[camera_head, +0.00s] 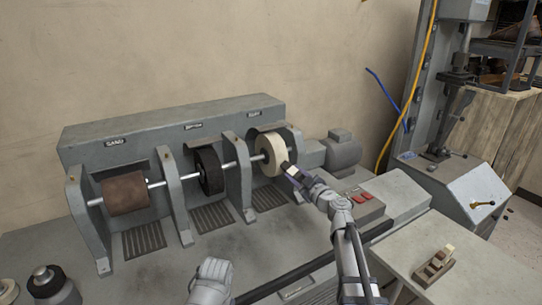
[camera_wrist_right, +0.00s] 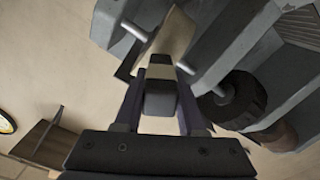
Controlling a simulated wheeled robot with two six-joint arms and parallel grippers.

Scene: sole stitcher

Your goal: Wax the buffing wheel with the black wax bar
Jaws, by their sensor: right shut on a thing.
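My right gripper (camera_head: 293,172) reaches in from the lower right and is shut on the black wax bar (camera_wrist_right: 160,97). The bar's dark end shows between the fingers in the right wrist view. In the head view the dark tip is at the right front side of the cream buffing wheel (camera_head: 270,151); I cannot tell whether it touches. The cream wheel also shows beyond the bar in the right wrist view (camera_wrist_right: 176,38). My left gripper is not in view; a pale grey part of my own body shows at the bottom.
A brown sanding drum (camera_head: 124,196) and a black brush wheel (camera_head: 210,170) share the shaft, between grey brackets. A small block holder (camera_head: 432,270) stands on the right table. A motor (camera_head: 341,149) is right of the wheel.

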